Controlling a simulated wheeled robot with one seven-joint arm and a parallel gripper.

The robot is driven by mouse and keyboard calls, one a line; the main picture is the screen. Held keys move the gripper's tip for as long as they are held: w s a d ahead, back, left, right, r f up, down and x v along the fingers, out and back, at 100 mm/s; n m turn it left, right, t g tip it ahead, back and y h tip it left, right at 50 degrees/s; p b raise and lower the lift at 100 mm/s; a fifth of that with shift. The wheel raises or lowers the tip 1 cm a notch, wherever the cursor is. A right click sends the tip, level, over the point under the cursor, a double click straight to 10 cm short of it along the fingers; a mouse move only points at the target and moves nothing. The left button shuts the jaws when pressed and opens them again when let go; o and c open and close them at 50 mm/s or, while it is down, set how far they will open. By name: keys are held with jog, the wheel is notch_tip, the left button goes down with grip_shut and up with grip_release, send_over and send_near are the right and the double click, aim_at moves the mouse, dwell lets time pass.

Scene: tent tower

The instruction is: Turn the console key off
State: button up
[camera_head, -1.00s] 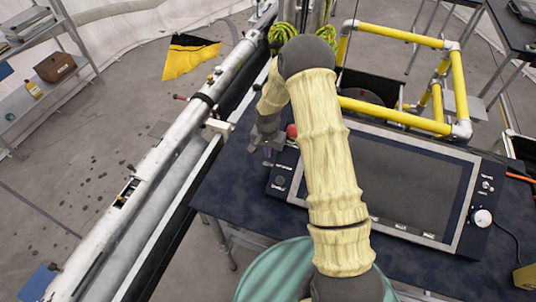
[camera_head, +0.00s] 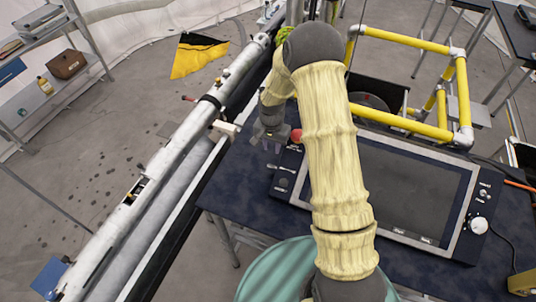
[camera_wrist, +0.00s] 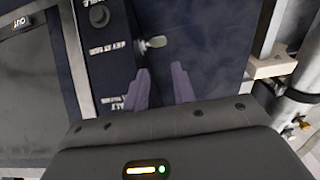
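The console (camera_head: 400,185) lies on the dark blue table, with a large dark screen and a control strip along its left side. In the wrist view a small silver key (camera_wrist: 154,43) sticks out beside the console's labelled edge strip (camera_wrist: 112,60). Its turned position is hard to tell. My gripper (camera_wrist: 160,68) has two purple fingers apart with nothing between them. The key is just beyond the fingertips, apart from them. In the head view my gripper (camera_head: 267,146) hangs by the console's upper left corner, left of a red knob (camera_head: 297,135). The key cannot be made out there.
A white pole-like tube (camera_head: 150,175) runs along the table's left side. A yellow pipe frame (camera_head: 462,90) stands behind the console. A white dial (camera_head: 478,226) is on the console's right side. The blue tabletop (camera_head: 240,190) left of the console is clear.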

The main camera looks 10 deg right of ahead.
jog(key=s+d+r+n+t+b, duration=0.1)
jog(key=s+r+n+b, duration=0.2)
jog(key=s, duration=0.7)
jog(key=s+d+r+n+t+b, duration=0.1)
jog(key=s+r+b, duration=0.4)
jog(key=s, duration=0.6)
jog(key=d+n+b, duration=0.1)
jog(key=n+b, duration=0.1)
jog(key=shift+s+d+b, duration=0.2)
jog(key=shift+s+b, duration=0.1)
jog(key=shift+a, duration=0.1)
